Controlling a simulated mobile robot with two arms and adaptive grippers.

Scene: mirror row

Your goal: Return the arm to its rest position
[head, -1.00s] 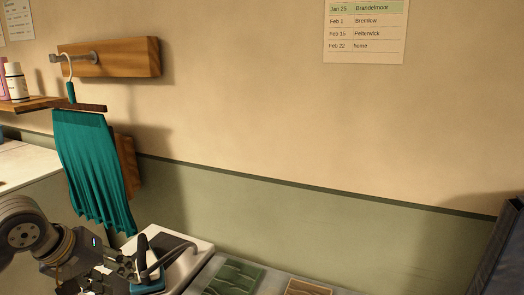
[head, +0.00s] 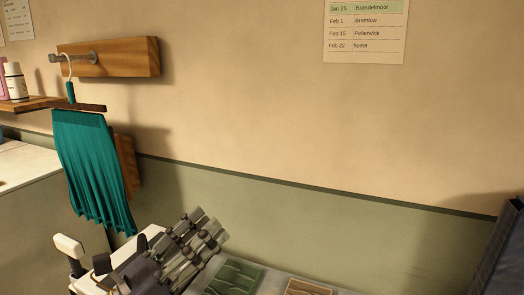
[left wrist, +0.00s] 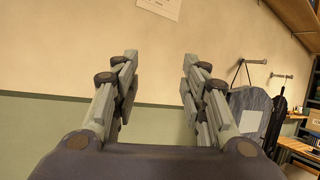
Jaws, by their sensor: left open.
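My left gripper (head: 208,226) is at the bottom of the head view, left of centre, with its grey jointed fingers pointing up and to the right. In the left wrist view the fingers of this gripper (left wrist: 160,75) stand wide apart with nothing between them. Behind them is only the wall. The gripper is below and to the right of a teal pleated skirt (head: 92,165) and apart from it. The skirt hangs on a hanger from a peg on a wooden board (head: 125,57). My right gripper is not in view.
A wooden shelf (head: 30,104) with bottles is at the left. Green (head: 232,277) and brown (head: 307,287) patterned pieces lie on the grey surface beside the gripper. A dark item (head: 503,250) is at the right edge. A grey bag (left wrist: 250,110) hangs in the wrist view.

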